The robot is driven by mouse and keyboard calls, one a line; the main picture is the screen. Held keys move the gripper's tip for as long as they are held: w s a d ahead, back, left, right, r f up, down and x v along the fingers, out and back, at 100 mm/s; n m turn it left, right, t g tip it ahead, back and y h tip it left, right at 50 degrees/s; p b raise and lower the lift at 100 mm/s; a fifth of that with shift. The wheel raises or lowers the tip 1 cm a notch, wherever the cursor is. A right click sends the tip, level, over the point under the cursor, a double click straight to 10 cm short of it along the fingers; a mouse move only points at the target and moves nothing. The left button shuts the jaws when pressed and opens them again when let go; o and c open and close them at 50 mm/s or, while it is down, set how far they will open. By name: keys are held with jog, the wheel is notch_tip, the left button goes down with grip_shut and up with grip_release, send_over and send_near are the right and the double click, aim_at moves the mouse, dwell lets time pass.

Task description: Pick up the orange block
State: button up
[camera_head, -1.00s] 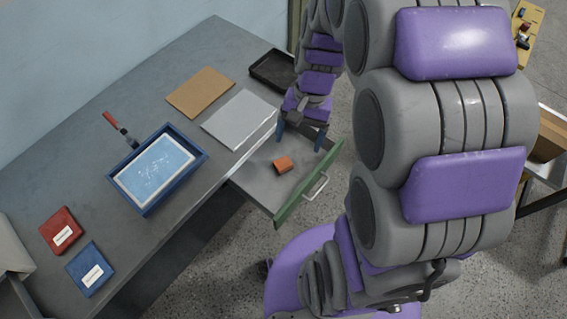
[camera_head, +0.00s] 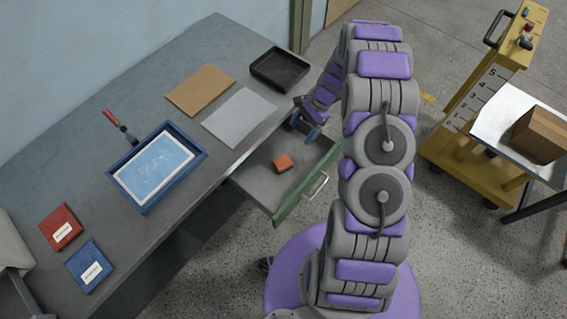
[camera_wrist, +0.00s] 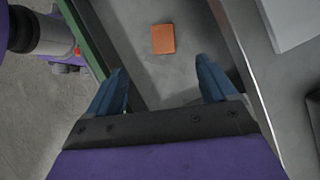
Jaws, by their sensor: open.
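The orange block (camera_head: 283,163) lies on the floor of an open grey drawer (camera_head: 255,181) with a green front. In the wrist view the orange block (camera_wrist: 163,39) lies beyond my fingertips, near the top and roughly midway between them in width. My gripper (camera_head: 305,130) is over the far end of the drawer, apart from the block. In the wrist view my gripper (camera_wrist: 163,82) shows two blue fingers spread wide with nothing between them.
The drawer's green front (camera_head: 308,182) with a metal handle and the desk edge flank the block. On the desk are a blue tray (camera_head: 133,193), a grey sheet (camera_head: 239,117), a brown board (camera_head: 200,90) and a black tray (camera_head: 281,69). A yellow cart (camera_head: 468,142) stands at right.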

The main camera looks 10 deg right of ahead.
notch_tip(320, 180, down, 2)
jog(key=f, duration=0.1)
jog(key=m+b, duration=0.1)
jog(key=b, duration=0.2)
send_near(283, 161)
jog(key=x, duration=0.5)
jog(key=shift+a+f, duration=0.1)
jog(key=b+x, duration=0.1)
jog(key=x, duration=0.4)
jog(key=shift+s+f, duration=0.1)
jog(key=c, duration=1.2)
notch_tip(283, 161, up, 10)
jog(key=shift+r+p, duration=0.1)
jog(key=shift+p, duration=0.9)
